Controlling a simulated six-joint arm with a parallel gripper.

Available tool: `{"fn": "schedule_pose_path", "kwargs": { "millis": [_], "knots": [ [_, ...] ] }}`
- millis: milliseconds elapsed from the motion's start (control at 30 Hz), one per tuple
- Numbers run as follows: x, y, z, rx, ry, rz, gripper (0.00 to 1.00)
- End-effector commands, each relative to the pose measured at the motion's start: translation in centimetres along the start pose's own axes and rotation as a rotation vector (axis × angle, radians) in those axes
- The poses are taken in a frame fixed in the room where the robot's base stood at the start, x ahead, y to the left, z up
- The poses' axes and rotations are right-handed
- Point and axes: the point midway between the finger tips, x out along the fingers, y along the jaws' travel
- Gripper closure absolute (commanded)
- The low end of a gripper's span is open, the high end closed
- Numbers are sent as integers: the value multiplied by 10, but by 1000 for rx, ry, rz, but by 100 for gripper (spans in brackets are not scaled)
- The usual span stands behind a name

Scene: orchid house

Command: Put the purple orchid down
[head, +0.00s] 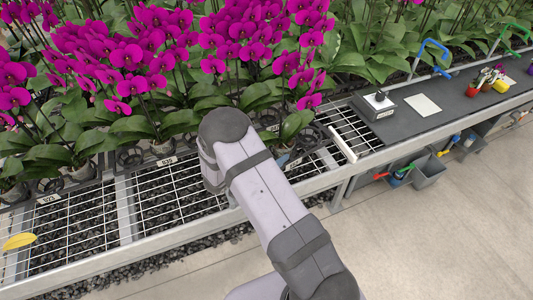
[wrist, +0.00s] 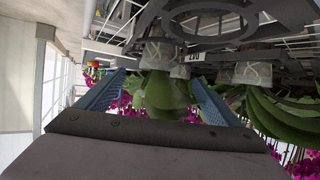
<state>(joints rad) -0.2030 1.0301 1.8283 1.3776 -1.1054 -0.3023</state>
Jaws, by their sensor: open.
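The purple orchid by my gripper shows its green leaves (head: 296,124) just right of my arm in the head view, with magenta blooms above. In the upside-down wrist view its clear pot (wrist: 163,52) stands in a dark carrier at the bench's front row. My gripper (wrist: 157,78) is open, with one blue finger on each side of the plant's leaves and lower part. I cannot tell whether either finger touches it. In the head view my arm hides most of the gripper and part of the pot.
Many purple orchids (head: 130,60) crowd behind and to the left. A white bar (head: 343,145) lies to the right, before a dark worktop with a scale (head: 376,105). A second pot (wrist: 252,72) stands close by. A yellow leaf (head: 19,241) lies far left.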

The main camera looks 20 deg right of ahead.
Motion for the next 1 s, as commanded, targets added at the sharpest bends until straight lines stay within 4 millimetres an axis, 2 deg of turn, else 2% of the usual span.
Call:
{"fn": "schedule_pose_path", "kwargs": {
  "millis": [333,467,567,667,700,800,867,967,1000],
  "knots": [
    [-10,-4,-2,2,-13,-18,13],
    [-15,-21,-6,9,-72,-98,13],
    [-28,-43,-10,4,-160,-214,13],
    [-54,-65,-15,-25,-280,-363,13],
    [-68,-71,-16,-48,-335,-425,13],
    [-109,-73,-15,-130,-478,-567,13],
    [-136,-64,-12,-198,-562,-636,13],
    [-178,-34,-6,-335,-697,-717,13],
    [-193,-16,-3,-395,-747,-736,13]
  ]
}}
